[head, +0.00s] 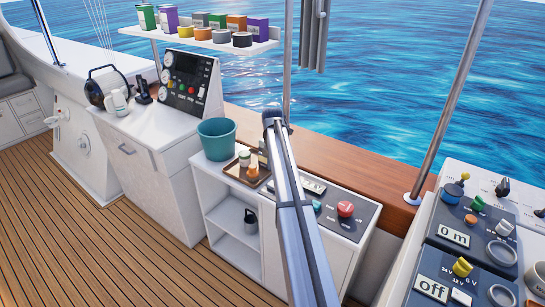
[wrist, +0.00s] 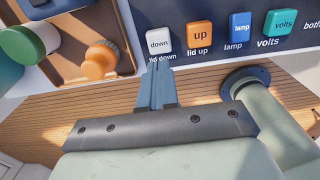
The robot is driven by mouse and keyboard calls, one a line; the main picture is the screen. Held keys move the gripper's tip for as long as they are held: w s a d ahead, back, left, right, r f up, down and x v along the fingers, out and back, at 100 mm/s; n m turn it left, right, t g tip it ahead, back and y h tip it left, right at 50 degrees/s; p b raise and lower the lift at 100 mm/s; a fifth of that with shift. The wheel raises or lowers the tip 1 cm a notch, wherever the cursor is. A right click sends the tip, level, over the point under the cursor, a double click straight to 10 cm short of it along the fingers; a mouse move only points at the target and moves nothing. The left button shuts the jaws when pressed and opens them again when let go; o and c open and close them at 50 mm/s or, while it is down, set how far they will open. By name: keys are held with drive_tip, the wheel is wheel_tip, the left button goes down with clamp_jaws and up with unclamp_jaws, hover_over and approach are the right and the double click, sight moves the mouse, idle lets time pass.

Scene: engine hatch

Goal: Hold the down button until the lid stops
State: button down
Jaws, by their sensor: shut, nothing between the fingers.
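In the wrist view, the white down button (wrist: 158,42), labelled "lid down", sits on a dark panel (wrist: 180,14). The orange up button (wrist: 200,36), labelled "lid up", is just right of it. My gripper (wrist: 158,66) is shut and empty. Its fingertips are at the lower edge of the down button, over its label; I cannot tell if they touch the button. In the head view my arm hides the gripper and this part of the panel. I cannot make out the hatch lid in either view.
Blue lamp (wrist: 241,28) and teal volts (wrist: 280,24) buttons lie further right. A brown tray (head: 237,177) with small jars is left of the panel, by a teal bucket (head: 215,140). A red button (head: 345,209) is on the panel's right.

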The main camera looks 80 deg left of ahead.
drive_tip(key=shift+f, duration=3.4)
